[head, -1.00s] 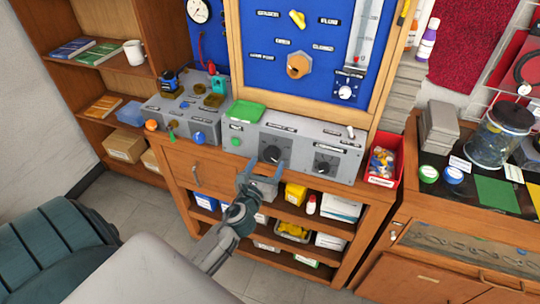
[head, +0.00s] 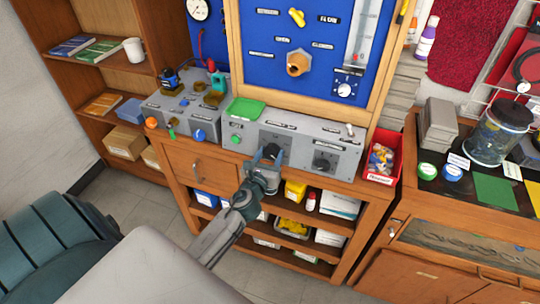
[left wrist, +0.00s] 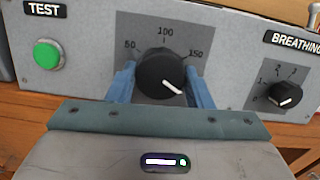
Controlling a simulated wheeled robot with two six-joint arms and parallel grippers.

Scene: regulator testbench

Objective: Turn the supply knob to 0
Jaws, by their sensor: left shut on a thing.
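The large black knob (head: 271,151) is on the front of the grey testbench panel (head: 300,134). In the left wrist view the knob (left wrist: 161,75) has a dial marked 50, 100 and 150. Its white pointer aims to the lower right, clockwise past 150. The rest of the scale is hidden, and I cannot read which label names this knob. My left gripper (head: 268,156) is shut on it; in the left wrist view the blue fingers (left wrist: 161,84) press its left and right sides. My right gripper is not in view.
A smaller black knob (left wrist: 285,96) marked BREATHING is to the right, with a scale including 1, 2 and 3. A green TEST button (left wrist: 47,54) is to the left. A red parts bin (head: 383,157) stands right of the panel, and shelves with boxes are below.

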